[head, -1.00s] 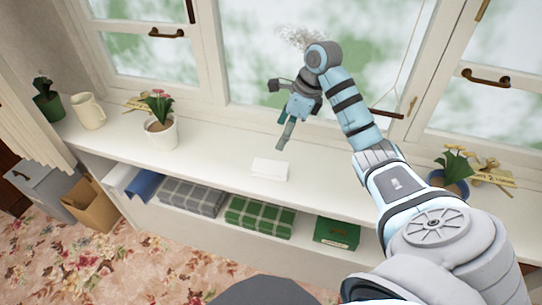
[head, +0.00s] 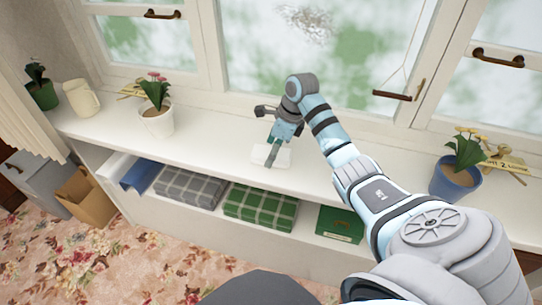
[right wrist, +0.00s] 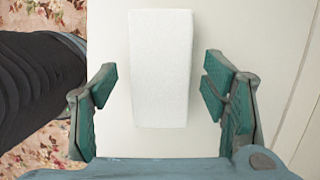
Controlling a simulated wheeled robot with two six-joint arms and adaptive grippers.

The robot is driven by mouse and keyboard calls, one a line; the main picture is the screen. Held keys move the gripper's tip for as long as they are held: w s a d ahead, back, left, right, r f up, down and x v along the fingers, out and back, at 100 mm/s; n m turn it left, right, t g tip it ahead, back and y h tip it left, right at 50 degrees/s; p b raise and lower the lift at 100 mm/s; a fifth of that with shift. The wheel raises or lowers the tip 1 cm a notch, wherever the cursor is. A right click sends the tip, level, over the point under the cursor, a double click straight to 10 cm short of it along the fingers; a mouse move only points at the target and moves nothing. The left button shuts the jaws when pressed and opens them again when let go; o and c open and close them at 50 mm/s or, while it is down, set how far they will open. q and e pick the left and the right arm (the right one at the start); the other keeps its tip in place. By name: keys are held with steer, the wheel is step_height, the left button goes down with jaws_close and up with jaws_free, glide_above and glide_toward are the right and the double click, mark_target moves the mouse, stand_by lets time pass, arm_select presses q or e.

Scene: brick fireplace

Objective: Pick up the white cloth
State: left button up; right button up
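The white cloth (head: 262,155) is a folded, flat rectangle lying on the white window sill in the head view, partly hidden by my right gripper. My right gripper (head: 271,152) points down over it. In the right wrist view the cloth (right wrist: 160,70) lies between the two green-padded fingers of the right gripper (right wrist: 160,100), with a gap on each side. The fingers are open and hold nothing. I cannot tell their exact height above the sill. My left gripper is not in view.
The sill (head: 215,140) is clear around the cloth. A pink-flowered pot (head: 157,122) stands to the left, a blue pot (head: 450,182) to the right. Window glass is behind. A shelf below holds a grey plaid cloth (head: 190,186), a green plaid cloth (head: 260,206) and a green box (head: 339,224).

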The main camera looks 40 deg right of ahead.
steer(key=c, duration=0.9)
step_height(320, 180, up, 20)
steer(key=p, duration=1.2)
steer(key=shift+r+p, duration=0.15)
steer(key=shift+p, duration=0.25)
